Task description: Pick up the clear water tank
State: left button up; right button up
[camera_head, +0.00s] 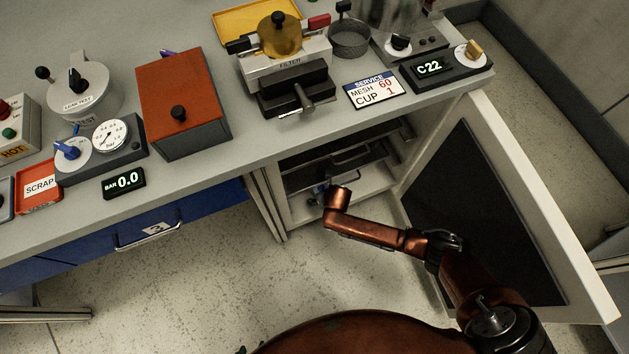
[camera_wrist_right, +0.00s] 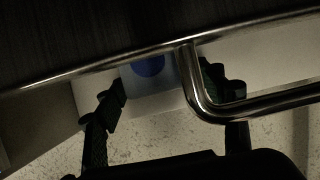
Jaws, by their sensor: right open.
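In the right wrist view, a pale, see-through box with a blue round part, apparently the clear water tank (camera_wrist_right: 153,88), lies between the fingers of my right gripper (camera_wrist_right: 167,94). The gripper is open, with one finger to each side of the box; I cannot tell whether they touch it. A bent metal bar (camera_wrist_right: 195,85) crosses in front and hides part of the right finger. In the head view my right arm reaches into the open cabinet (camera_head: 292,215), and the tank cannot be made out clearly there. Only a small dark part, perhaps my left gripper (camera_head: 240,350), shows at the bottom edge.
The cabinet door (camera_head: 500,185) stands open to the right of my arm. A handled shelf or tray (camera_head: 345,157) is inside the cabinet. The floor in front is clear.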

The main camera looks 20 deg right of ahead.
jog(key=shift+r, duration=0.1)
grip_shut()
dwell(0.8)
